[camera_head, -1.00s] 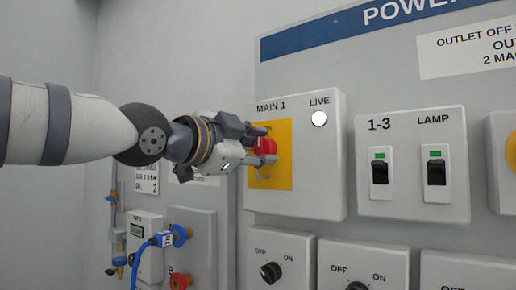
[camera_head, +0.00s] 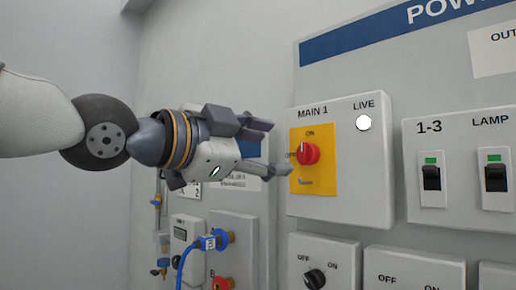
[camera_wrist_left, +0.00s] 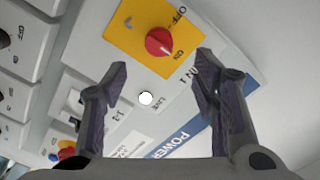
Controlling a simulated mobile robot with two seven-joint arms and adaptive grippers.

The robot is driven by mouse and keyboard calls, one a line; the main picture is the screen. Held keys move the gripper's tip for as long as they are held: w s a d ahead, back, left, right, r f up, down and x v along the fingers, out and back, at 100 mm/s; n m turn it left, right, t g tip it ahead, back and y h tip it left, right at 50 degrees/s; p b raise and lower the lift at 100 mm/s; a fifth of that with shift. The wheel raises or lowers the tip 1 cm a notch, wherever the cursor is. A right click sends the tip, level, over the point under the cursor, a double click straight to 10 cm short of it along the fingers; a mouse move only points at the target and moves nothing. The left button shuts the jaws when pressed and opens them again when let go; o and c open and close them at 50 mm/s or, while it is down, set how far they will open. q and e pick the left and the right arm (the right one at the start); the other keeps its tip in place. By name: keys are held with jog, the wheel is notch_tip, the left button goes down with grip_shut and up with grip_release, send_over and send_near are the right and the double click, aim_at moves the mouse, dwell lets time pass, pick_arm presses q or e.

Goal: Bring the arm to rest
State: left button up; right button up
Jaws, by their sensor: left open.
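My left gripper (camera_head: 276,147) is open and empty, left of the MAIN 1 switch box (camera_head: 345,205) in the head view. The red rotary knob (camera_head: 308,154) sits on a yellow plate (camera_head: 318,186) on that box. The gripper is apart from the knob. In the left wrist view the open fingers (camera_wrist_left: 160,85) frame the panel, with the red knob (camera_wrist_left: 159,41) beyond them and nothing between them. The white LIVE lamp (camera_head: 363,123) is at the box's upper right. My right gripper is not in view.
A box with two black switches (camera_head: 431,178) is to the right. Knob boxes, one with a black knob (camera_head: 314,279), are below. A blue hose connector (camera_head: 212,243) sits below my gripper. Grey wall is free at the left.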

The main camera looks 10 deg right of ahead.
pick_arm(q)
jog(key=shift+v, duration=1.4)
jog(key=shift+f, duration=0.1)
